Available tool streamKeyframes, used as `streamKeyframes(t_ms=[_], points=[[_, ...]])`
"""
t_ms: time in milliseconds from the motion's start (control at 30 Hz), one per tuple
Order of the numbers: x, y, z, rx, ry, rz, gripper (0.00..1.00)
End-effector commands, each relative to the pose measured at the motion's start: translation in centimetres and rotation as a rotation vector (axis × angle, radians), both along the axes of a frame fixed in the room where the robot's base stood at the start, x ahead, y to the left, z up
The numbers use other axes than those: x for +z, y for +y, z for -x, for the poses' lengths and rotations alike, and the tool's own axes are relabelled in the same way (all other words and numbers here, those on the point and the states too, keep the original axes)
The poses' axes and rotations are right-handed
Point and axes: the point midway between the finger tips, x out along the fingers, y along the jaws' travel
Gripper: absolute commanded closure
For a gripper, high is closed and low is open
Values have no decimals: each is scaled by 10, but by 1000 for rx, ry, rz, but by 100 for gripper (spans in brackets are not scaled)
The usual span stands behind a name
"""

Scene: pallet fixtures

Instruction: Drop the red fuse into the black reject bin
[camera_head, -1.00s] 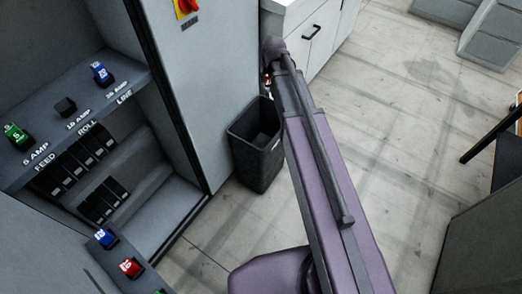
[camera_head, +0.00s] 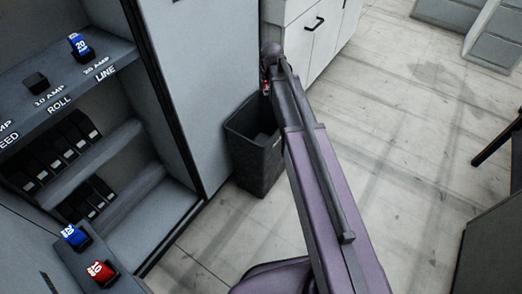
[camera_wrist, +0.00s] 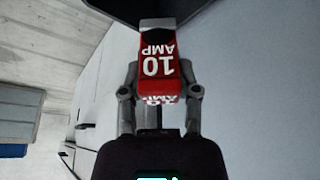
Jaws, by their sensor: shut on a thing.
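My gripper (camera_wrist: 160,75) is shut on a red fuse (camera_wrist: 158,48) marked 10 AMP, with one finger on each side of it. In the head view a small bit of red (camera_head: 265,85) shows at the far end of my arm, mostly hidden. The black reject bin (camera_head: 262,165) stands on the floor beside the grey cabinet and looks empty. The arm's end appears near the bin's back edge, above it. A dark shape at the top of the wrist view, beyond the fuse, may be the bin.
A grey cabinet (camera_head: 185,90) stands left of the bin, its shelf holding a blue fuse (camera_head: 81,46). Another blue fuse (camera_head: 75,236) and another red fuse (camera_head: 102,272) sit lower left. White drawers (camera_head: 318,42) stand behind the bin.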

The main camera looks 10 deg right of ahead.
Motion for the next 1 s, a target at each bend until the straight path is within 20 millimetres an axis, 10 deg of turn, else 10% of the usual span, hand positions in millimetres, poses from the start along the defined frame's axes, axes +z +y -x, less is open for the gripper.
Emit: streamKeyframes(t_ms=[1000], points=[[-137,-5,-50,0,0,0,100]])
